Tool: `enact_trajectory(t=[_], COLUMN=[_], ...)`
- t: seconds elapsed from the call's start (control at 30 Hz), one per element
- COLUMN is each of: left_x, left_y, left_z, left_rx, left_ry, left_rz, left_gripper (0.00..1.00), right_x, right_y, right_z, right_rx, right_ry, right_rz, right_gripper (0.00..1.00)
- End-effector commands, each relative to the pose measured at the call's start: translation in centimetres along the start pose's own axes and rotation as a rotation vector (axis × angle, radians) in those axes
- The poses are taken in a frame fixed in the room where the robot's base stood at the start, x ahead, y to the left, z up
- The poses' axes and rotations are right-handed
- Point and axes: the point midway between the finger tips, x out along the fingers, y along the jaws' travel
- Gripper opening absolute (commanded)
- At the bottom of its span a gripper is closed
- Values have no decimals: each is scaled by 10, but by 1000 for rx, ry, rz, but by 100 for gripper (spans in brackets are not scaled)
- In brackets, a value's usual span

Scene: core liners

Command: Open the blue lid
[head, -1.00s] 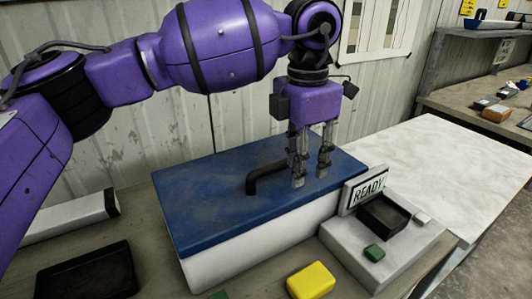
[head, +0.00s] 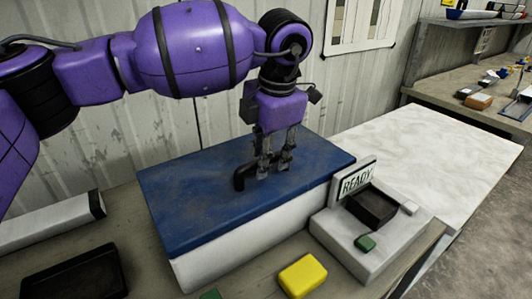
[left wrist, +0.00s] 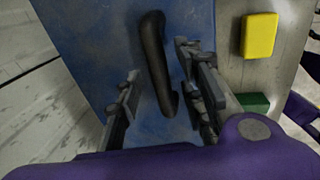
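The blue lid (head: 205,200) lies flat and closed on a white box (head: 270,227). A bent black handle (head: 240,180) stands on the lid; it also shows in the left wrist view (left wrist: 153,50). My left gripper (head: 272,174) is low over the lid at the handle's right part. In the left wrist view my left gripper (left wrist: 158,60) is open, with one finger on each side of the handle and visible gaps between. Whether the fingertips touch the lid is unclear. My right gripper does not show in the head view.
A white device with a READY sign (head: 357,181), a dark tray (head: 371,208) and a green button (head: 365,242) stands right of the box. A yellow block (head: 302,275) lies in front, a black tray (head: 75,272) at front left. The white tabletop (head: 430,150) is clear.

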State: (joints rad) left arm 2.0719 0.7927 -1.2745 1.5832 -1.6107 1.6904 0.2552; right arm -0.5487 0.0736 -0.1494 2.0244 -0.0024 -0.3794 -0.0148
Motion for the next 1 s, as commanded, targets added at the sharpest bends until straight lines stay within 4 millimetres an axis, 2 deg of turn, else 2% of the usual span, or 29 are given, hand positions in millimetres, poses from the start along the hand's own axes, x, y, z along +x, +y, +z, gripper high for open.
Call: enact_trajectory(t=[0.1,0.37,0.77,1.0], left_x=[0,0,-2,-19], left_y=[0,0,1,13], left_z=[0,0,0,0], left_rx=[0,0,-1,-5], left_ry=[0,0,-1,-3], left_rz=[0,0,-7,-82], left_gripper=[34,0,0,0], right_x=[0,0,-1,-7], right_y=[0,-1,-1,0], right_z=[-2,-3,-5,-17], right_rx=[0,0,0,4], right_ry=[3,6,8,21], right_rz=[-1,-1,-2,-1], right_gripper=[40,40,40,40])
